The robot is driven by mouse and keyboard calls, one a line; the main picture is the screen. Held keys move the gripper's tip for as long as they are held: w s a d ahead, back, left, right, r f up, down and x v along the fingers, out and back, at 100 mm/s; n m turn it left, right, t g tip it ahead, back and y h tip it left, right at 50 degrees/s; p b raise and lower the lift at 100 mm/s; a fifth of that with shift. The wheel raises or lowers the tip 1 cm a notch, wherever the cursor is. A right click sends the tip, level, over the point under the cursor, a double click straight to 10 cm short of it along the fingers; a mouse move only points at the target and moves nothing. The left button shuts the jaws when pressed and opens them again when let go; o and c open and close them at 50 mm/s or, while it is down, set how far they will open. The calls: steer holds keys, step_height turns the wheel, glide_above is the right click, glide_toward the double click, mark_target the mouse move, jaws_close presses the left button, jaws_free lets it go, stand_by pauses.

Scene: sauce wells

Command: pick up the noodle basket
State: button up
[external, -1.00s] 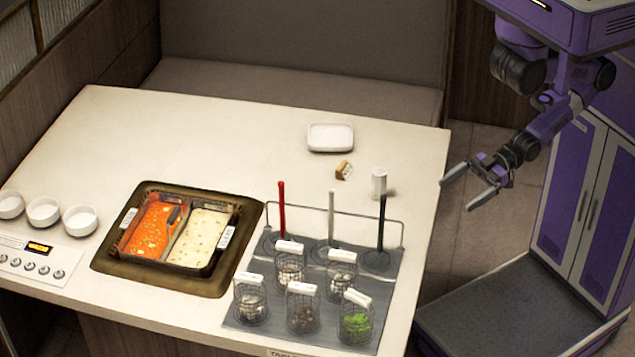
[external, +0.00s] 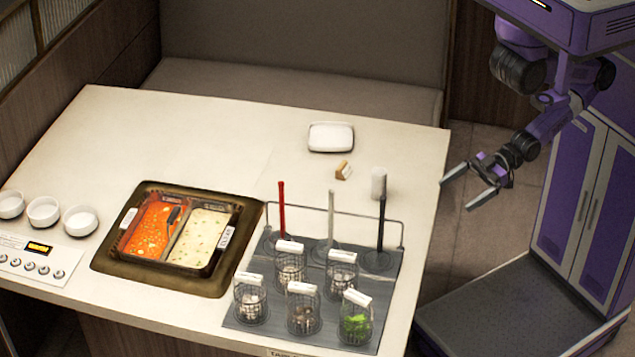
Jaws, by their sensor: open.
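Several small wire baskets with white label tags stand on a grey mat (external: 255,318) at the table's front right. One basket holds green food (external: 355,323), one holds dark brown pieces (external: 303,318), and one at the front left holds pale pieces (external: 251,306). Two more stand behind, a left one (external: 290,268) and a right one (external: 341,275), both with pale contents. The tags are too small to read, so I cannot tell which is the noodle basket. My gripper (external: 462,195) is open and empty, off the table's right edge, well apart from the baskets.
A wire rack (external: 403,235) with upright red (external: 282,208), grey and black handles stands behind the baskets. A two-part pot of red and pale broth (external: 205,238) is left of them. A white cylinder (external: 379,183), small block (external: 343,170) and white dish (external: 331,137) sit farther back.

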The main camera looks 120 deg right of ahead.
steer(key=shift+c, duration=1.4)
